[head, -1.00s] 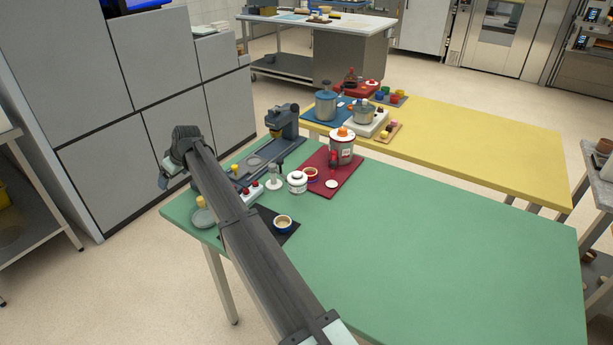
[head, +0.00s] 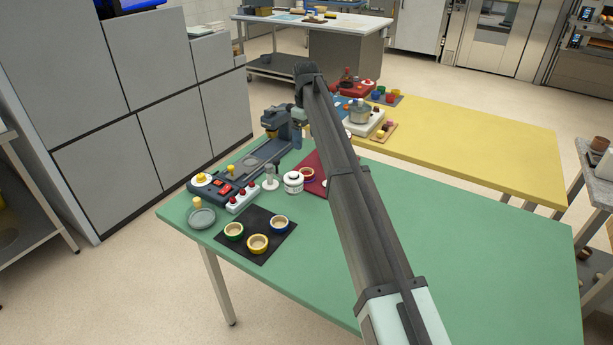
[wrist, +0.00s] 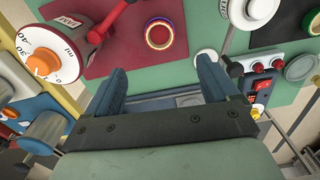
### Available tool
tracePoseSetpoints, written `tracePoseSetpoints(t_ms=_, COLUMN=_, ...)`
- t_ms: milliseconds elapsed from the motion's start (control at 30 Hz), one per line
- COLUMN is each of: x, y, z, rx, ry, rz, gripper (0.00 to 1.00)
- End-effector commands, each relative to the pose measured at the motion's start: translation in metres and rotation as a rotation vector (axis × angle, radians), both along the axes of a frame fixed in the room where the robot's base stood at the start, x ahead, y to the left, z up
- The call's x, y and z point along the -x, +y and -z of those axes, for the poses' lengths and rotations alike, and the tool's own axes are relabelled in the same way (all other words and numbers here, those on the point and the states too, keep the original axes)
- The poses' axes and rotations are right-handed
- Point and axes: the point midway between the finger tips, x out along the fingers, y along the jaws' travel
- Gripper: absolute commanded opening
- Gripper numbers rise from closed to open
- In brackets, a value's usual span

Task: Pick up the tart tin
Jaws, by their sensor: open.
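A shallow round grey dish, which looks like the tart tin (head: 201,218), lies on the green table near its front left corner, beside a small yellow-topped piece. In the wrist view a pale grey round shape at the right edge appears to be the same tin (wrist: 300,67), well outside my fingers. My gripper (wrist: 165,82) is open and empty, its two blue fingers spread. Below and between them is the grey bed of the press machine (wrist: 185,100).
Green, yellow and blue rings sit on a black mat (head: 260,218). The right of the green table (head: 490,245) is clear.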

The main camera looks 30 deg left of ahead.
Motion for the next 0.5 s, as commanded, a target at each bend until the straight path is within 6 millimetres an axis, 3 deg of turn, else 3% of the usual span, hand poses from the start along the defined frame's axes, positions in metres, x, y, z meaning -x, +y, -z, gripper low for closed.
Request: tracePoseSetpoints(t_ms=500, x=0.001, y=0.000, z=0.076, rx=-0.002, ry=0.001, rz=0.000, gripper=0.87)
